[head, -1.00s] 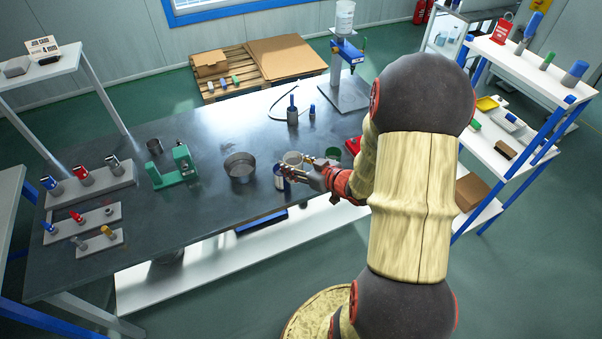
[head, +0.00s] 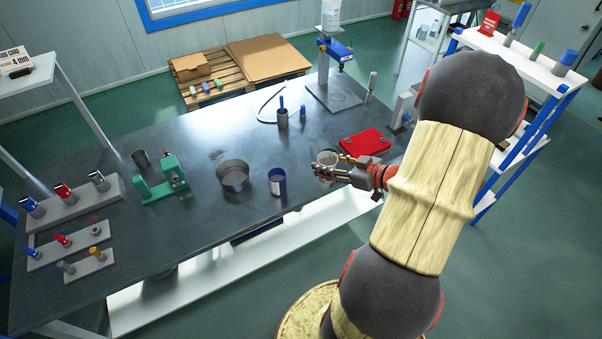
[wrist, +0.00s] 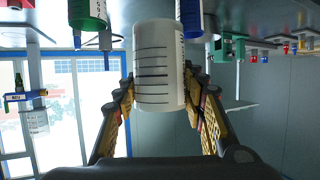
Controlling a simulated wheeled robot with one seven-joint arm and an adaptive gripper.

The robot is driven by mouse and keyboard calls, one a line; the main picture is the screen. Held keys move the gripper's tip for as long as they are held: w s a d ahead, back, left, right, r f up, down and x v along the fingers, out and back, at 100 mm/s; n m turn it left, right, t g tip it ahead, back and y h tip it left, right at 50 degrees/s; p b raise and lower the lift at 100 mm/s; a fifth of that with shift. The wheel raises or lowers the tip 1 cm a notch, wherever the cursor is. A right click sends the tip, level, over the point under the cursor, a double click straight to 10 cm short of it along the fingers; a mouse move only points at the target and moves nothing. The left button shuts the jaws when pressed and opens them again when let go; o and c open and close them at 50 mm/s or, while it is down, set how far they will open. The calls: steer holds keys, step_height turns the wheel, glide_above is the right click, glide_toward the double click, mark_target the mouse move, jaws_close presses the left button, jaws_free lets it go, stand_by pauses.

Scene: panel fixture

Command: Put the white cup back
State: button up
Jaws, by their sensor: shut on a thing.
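The white cup (wrist: 158,66), marked with black lines, is between the two fingers of my gripper (wrist: 160,110) in the wrist view, which is upside down. The fingers are shut on its sides. In the head view, the white cup (head: 326,159) is at the end of my gripper (head: 330,170), over the front right of the dark table (head: 210,215). Its height above the table is hard to tell. The blue cup (head: 277,183) stands apart to its left. A green cup (wrist: 86,14) shows beside the white cup in the wrist view; my gripper mostly hides it in the head view.
A red case (head: 365,142) lies just behind my gripper. A round metal pan (head: 233,177) and a green clamp stand (head: 162,182) are further left. A blue press (head: 336,85) stands at the back. The table middle between pan and press is mostly clear.

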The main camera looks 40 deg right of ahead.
steer(key=w+f+b, duration=0.2)
steer(key=w+f, duration=0.2)
steer(key=w+f+b, duration=0.2)
steer(key=w+f, duration=0.1)
steer(key=f, duration=0.1)
steer(key=w+f+b, duration=0.3)
steer(key=w+f, duration=0.1)
steer(key=shift+w+d+f, duration=0.15)
steer(key=shift+w+d, duration=0.1)
steer(key=shift+w, duration=0.1)
steer(key=o, duration=1.2)
steer(key=shift+o, duration=0.2)
